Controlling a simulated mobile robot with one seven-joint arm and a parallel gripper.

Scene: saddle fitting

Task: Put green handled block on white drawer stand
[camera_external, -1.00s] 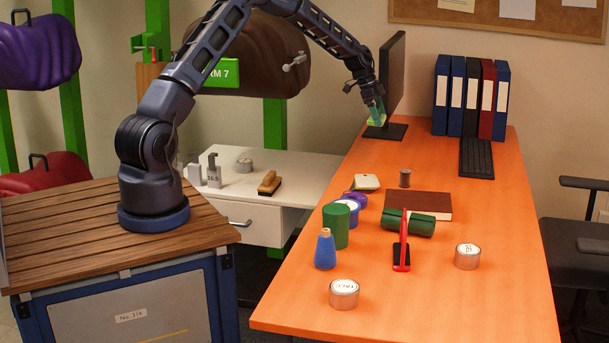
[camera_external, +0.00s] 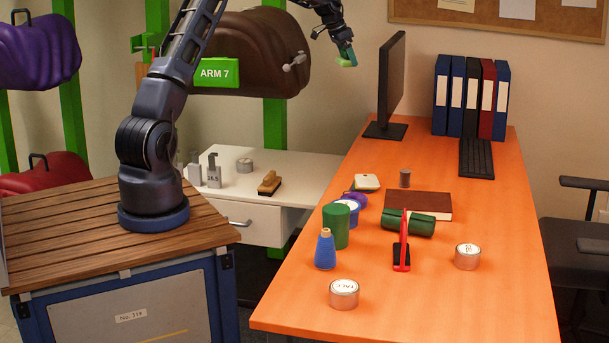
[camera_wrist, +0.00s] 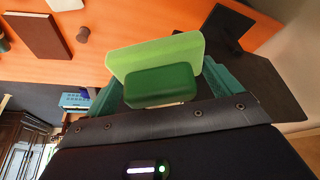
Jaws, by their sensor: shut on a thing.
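My gripper (camera_external: 345,57) is shut on the green handled block (camera_external: 347,62) and holds it in the air, left of the monitor and above the far left of the orange desk. In the wrist view the block (camera_wrist: 155,60) shows a light green slab with a darker green part between the teal fingers. The white drawer stand (camera_external: 310,170) is low, left of the desk, with its drawer front facing the camera. On its top are a brush (camera_external: 269,183), a grey tin (camera_external: 244,165) and grey weight-like pieces (camera_external: 214,172).
The monitor (camera_external: 391,85) stands at the desk's far left edge. The desk (camera_external: 480,280) holds a book, a green cylinder, a blue bottle, tins and a red stand. A brown saddle (camera_external: 255,60) hangs behind my arm. The stand's right top is clear.

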